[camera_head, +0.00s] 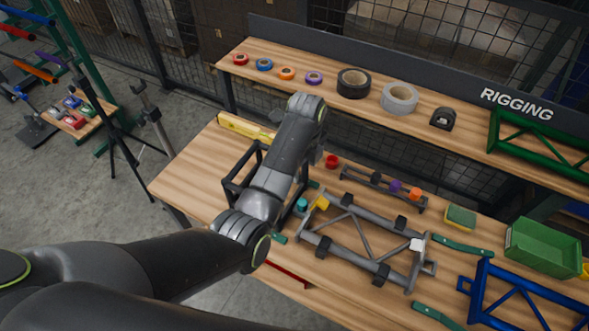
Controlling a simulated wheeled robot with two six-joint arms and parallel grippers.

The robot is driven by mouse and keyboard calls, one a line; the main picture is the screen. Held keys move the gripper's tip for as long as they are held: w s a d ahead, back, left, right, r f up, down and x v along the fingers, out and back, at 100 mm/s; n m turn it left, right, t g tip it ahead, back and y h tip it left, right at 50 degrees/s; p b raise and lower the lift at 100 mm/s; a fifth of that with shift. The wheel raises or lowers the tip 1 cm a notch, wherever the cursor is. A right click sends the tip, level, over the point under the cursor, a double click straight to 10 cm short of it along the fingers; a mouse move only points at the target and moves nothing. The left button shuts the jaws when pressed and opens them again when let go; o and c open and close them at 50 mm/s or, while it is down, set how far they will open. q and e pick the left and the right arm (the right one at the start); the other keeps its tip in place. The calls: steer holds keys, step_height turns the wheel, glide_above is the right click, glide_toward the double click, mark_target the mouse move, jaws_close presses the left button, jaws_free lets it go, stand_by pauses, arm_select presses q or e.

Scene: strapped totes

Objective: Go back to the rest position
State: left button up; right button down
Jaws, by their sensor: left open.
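My left arm comes in from the lower left and bends up over the workbench (183,172). My left gripper (318,152) is mostly hidden by the arm's own dark links; only a dark part shows beside the wrist, above the bench. It is open, and I see nothing held in it. My right gripper is not in view.
A grey strapped frame (350,226), a blue frame (512,300) and a green bin (541,247) lie on the bench. A black frame (233,187) stands close by my arm. The shelf behind holds tape rolls (399,98) and a green frame (545,150).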

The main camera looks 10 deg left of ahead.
arm_select(q)
steer(key=shift+r, duration=0.4)
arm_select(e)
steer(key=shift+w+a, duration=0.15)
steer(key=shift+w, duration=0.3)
